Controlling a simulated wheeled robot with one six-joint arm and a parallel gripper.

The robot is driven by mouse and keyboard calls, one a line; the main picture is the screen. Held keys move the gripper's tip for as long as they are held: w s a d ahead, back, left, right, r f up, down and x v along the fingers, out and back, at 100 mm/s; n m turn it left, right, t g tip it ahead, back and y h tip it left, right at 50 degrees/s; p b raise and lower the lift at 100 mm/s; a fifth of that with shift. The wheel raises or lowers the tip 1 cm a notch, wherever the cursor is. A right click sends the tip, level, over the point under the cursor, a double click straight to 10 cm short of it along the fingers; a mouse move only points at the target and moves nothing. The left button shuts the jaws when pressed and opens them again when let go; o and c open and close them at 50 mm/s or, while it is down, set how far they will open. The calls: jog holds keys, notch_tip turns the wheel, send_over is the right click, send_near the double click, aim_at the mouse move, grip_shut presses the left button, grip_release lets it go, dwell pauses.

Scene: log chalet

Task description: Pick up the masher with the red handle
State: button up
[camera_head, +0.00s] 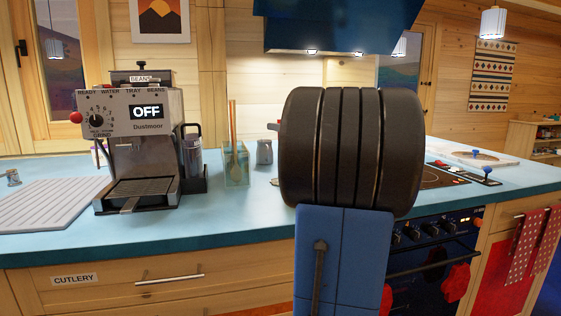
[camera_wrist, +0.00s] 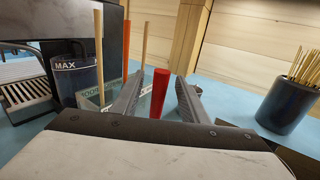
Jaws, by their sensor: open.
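A red handle (camera_wrist: 160,92) stands nearly upright in the wrist view. It shows between the two fingers of my gripper (camera_wrist: 158,95), with a gap on both sides. Its lower end is hidden behind the gripper body, so no masher head shows. My gripper is open and empty. A glass container (camera_wrist: 92,99) stands left of the fingers, with wooden sticks and an orange-red stick (camera_wrist: 126,45) rising by it. In the head view the glass container (camera_head: 236,172) stands on the blue counter (camera_head: 240,215); my arm hides the gripper there.
A coffee machine (camera_head: 140,140) stands left of the container, and a small grey jug (camera_head: 264,153) right of it. In the wrist view a dark pot of thin sticks (camera_wrist: 287,105) stands at the right. The wooden wall (camera_wrist: 240,40) is close behind. The counter's front strip is clear.

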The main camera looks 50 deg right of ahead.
jog(key=w, duration=0.4)
jog(key=shift+w+r, duration=0.1)
jog(key=shift+r, duration=0.05)
grip_shut()
